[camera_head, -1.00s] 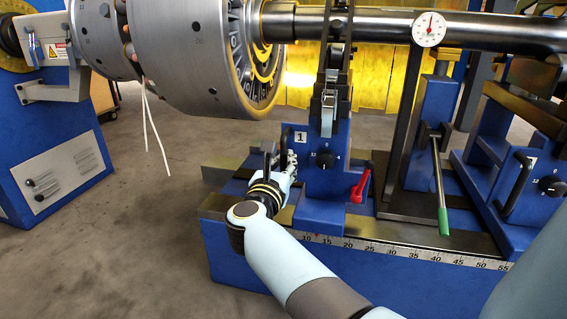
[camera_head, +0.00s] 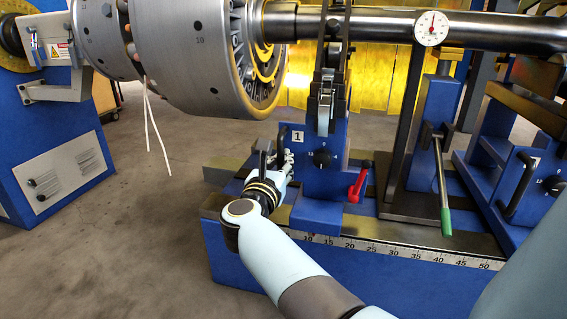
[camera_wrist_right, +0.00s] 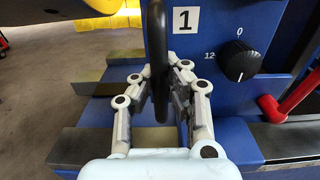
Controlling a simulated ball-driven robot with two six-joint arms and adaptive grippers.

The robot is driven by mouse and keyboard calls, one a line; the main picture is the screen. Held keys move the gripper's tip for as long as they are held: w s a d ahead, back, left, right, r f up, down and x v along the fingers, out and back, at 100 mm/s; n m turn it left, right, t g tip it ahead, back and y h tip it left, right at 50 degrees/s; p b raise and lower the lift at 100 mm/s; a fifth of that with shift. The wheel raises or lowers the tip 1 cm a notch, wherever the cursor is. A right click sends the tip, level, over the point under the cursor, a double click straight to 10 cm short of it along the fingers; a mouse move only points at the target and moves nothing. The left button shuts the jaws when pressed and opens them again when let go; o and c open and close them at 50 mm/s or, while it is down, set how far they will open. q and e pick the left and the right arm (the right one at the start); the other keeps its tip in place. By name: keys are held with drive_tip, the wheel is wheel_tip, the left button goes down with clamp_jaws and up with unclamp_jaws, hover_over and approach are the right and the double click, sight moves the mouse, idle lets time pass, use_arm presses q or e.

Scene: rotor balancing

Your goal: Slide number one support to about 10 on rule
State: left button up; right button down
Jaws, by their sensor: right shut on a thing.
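The number one support (camera_head: 322,180) is a blue upright block with a "1" label, a black dial and a red lever (camera_head: 357,184). It stands on the rail, and its roller head is under the shaft. My right gripper (camera_head: 275,165) is shut on the support's black handle; the handle (camera_wrist_right: 157,65) is between the fingers in the right wrist view. My left gripper is not in view.
The large rotor drum (camera_head: 195,55) hangs above left, on the shaft (camera_head: 380,27). A green-tipped lever (camera_head: 442,190) and a second blue support (camera_head: 520,175) are to the right. The rail (camera_head: 222,205) has bare room left of the support.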

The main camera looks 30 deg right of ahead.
drive_tip(key=shift+w+a+f, duration=0.15)
drive_tip(key=shift+w+a, duration=0.3)
drive_tip(key=shift+a, duration=0.1)
drive_tip(key=c, duration=1.5)
unclamp_jaws()
drive_tip(key=shift+a, duration=0.1)
drive_tip(key=shift+c, duration=0.2)
drive_tip(key=o, duration=0.6)
drive_tip(key=shift+d, duration=0.2)
